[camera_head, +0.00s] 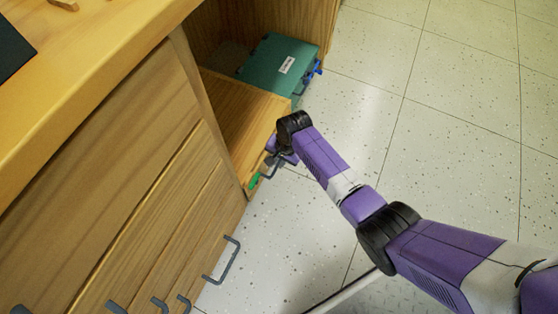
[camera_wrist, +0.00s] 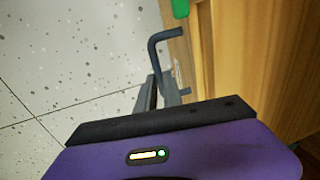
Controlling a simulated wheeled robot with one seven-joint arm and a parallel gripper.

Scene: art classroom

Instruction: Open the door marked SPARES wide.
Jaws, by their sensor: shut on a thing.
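A light wooden door (camera_head: 238,108) stands at the cabinet's far end, swung partly away from the cabinet front. I cannot read a marking on it. Its dark grey bar handle (camera_wrist: 155,52) shows in the wrist view against the wood's edge. My gripper (camera_wrist: 163,95) is shut on this handle near its lower part. In the head view my gripper (camera_head: 275,158) is at the door's outer edge, mostly hidden by my wrist. A small green piece (camera_wrist: 180,8) is on the door edge beyond the handle.
A teal panel or box (camera_head: 275,60) with an unreadable white label and blue fitting (camera_head: 312,71) stands just beyond the door. Nearer cabinet fronts carry grey bar handles (camera_head: 226,262). The speckled tile floor (camera_head: 455,110) to the right is clear.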

